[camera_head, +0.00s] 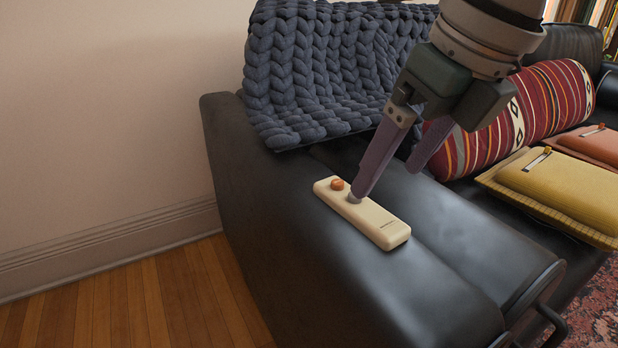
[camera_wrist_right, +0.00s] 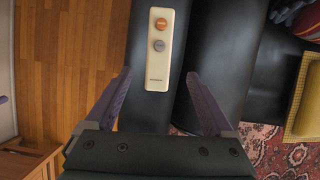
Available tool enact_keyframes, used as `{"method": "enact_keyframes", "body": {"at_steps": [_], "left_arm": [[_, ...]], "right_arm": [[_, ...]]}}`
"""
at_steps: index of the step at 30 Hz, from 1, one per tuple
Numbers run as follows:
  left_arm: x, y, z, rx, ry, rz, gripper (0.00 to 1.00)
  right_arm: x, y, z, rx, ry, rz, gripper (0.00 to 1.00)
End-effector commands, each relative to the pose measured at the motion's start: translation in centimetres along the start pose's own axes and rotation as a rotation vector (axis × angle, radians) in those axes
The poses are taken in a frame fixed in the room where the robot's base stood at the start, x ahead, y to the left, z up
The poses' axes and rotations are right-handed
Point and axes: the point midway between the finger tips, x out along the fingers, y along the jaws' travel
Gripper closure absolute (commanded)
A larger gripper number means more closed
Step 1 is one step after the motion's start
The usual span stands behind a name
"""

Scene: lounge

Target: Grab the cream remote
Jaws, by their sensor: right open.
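The cream remote (camera_head: 378,223) lies flat on the black sofa's armrest in the head view. It has an orange button at one end and a grey button beside it. In the right wrist view the remote (camera_wrist_right: 158,68) lies ahead, between the lines of the two fingers. My right gripper (camera_head: 387,185) is open and empty, just above and behind the remote in the head view. One fingertip overlaps the grey button in the picture; I cannot tell whether it touches. In the right wrist view my gripper (camera_wrist_right: 157,78) shows its fingers spread wide. My left gripper is not in view.
The black armrest (camera_head: 290,230) has free surface around the remote. A dark knitted blanket (camera_head: 310,70) drapes over the sofa's back. A striped bolster (camera_head: 530,110) and a yellow cushion (camera_head: 560,190) lie on the seat at right. Wood floor (camera_head: 150,300) lies left of the armrest.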

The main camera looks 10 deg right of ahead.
Motion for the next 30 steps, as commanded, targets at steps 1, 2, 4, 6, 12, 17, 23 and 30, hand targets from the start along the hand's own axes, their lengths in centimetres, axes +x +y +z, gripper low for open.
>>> {"method": "enact_keyframes", "body": {"at_steps": [1,2,4,6,12,17,23,30], "left_arm": [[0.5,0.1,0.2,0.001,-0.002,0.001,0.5],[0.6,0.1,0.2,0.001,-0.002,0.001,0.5],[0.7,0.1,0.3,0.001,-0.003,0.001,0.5],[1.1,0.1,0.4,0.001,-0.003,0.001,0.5],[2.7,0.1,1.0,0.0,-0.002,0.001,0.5],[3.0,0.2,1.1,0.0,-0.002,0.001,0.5],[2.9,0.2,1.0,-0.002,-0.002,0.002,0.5],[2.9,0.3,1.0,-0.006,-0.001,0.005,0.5]], "right_arm": [[0.9,0.1,-0.1,0.0,0.001,0.001,0.12],[1.2,0.1,-0.1,0.0,0.001,0.001,0.12],[1.7,0.1,-0.1,-0.002,0.0,0.002,0.12],[2.4,0.1,-0.1,-0.001,0.0,0.002,0.12],[5.7,0.2,-0.2,-0.001,0.001,0.004,0.12],[6.8,0.2,0.0,-0.001,-0.001,0.003,0.12],[6.8,0.2,0.0,-0.002,-0.001,0.003,0.12],[6.8,0.2,0.0,-0.002,-0.001,0.004,0.38]]}}
